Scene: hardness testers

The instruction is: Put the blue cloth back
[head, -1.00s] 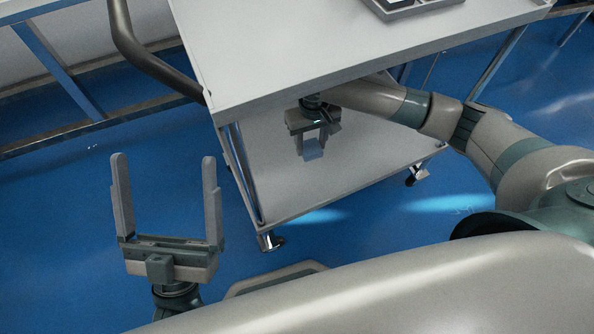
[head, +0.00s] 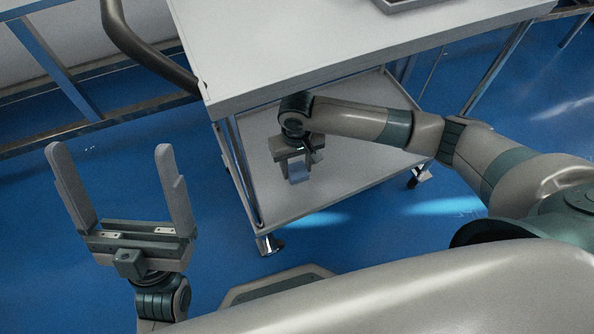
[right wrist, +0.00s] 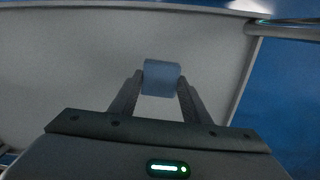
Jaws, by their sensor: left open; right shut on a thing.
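The blue cloth (right wrist: 161,76) is a small pale-blue piece between the fingertips of my right gripper (right wrist: 160,84) in the right wrist view. In the head view the cloth (head: 297,173) shows below the right gripper (head: 296,171), which is shut on it. The right gripper is over the lower shelf (head: 350,178) of the white cart. I cannot tell whether the cloth touches the shelf. My left gripper (head: 118,178) is open and empty, over the blue floor to the left of the cart.
The cart's white top (head: 330,45) overhangs the lower shelf. A grey tray (head: 408,4) lies on the top at the upper edge. A dark handle (head: 140,50) sticks out at the cart's left. The visible lower shelf is otherwise bare.

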